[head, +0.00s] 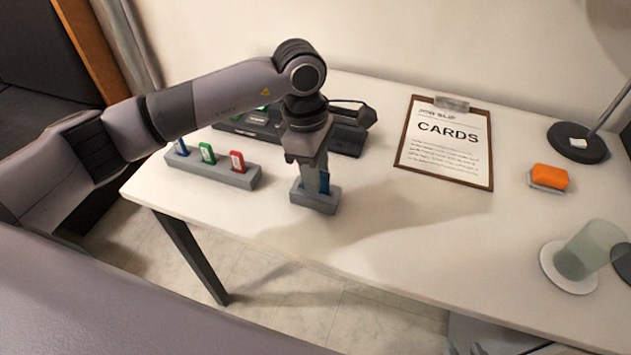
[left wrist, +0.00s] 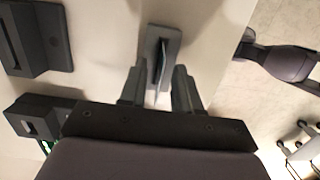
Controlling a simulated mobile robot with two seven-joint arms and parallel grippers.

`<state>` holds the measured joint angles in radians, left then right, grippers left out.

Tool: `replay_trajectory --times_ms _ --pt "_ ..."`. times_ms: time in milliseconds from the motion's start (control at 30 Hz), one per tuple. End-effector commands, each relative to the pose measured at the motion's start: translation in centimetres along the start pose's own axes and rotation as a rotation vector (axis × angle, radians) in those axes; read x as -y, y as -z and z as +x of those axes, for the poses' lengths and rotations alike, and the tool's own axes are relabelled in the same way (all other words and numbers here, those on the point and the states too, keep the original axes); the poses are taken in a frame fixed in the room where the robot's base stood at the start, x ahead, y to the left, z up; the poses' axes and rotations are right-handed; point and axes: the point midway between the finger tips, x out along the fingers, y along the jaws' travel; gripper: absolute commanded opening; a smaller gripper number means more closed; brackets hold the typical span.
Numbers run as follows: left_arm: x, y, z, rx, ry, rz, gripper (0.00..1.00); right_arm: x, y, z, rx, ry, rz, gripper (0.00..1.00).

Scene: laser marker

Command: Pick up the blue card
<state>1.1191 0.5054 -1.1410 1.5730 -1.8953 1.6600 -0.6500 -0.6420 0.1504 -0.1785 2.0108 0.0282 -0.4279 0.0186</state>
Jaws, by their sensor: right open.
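A blue card (head: 325,182) stands upright in a small grey holder (head: 318,203) near the table's front edge. My left gripper (head: 312,180) comes down over it from above and partly hides it in the head view. In the left wrist view, the two fingers of my left gripper (left wrist: 159,88) are apart, with the thin card (left wrist: 159,66) between them and a gap on each side. The holder (left wrist: 172,38) is just beyond the fingertips. My right gripper (left wrist: 244,43) shows in the left wrist view, beyond the table edge, open and empty.
A grey rack (head: 228,177) with blue, green and red cards stands left of the holder. Behind is a dark device (head: 348,138). A clipboard (head: 445,150) reading CARDS, an orange block (head: 549,177), a glass (head: 588,250) and a lamp base (head: 577,145) lie rightward. The front middle table is clear.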

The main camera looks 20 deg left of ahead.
Motion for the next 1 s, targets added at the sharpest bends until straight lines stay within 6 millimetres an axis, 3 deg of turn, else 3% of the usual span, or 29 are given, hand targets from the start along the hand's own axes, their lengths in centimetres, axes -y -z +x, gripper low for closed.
replay_trajectory --times_ms 133,200,233,733,1000 --pt "0.0 0.0 0.0 0.000 0.000 0.000 0.29 0.0 0.0 0.0 0.000 -0.001 0.000 0.43" --pt "0.0 0.0 0.0 0.000 0.000 0.000 0.06 -0.1 0.0 0.0 0.000 -0.001 0.000 0.43" --pt "0.0 0.0 0.0 0.000 0.000 0.000 0.00 -0.1 0.0 0.0 0.000 -0.002 0.000 0.43" --pt "0.0 -0.1 -0.3 0.001 -0.001 0.000 0.00 0.0 0.2 0.0 -0.003 -0.003 0.005 0.43" --pt "-0.1 -0.4 -3.4 0.000 -0.005 0.002 0.00 0.0 0.3 0.0 -0.004 -0.003 0.006 0.43"
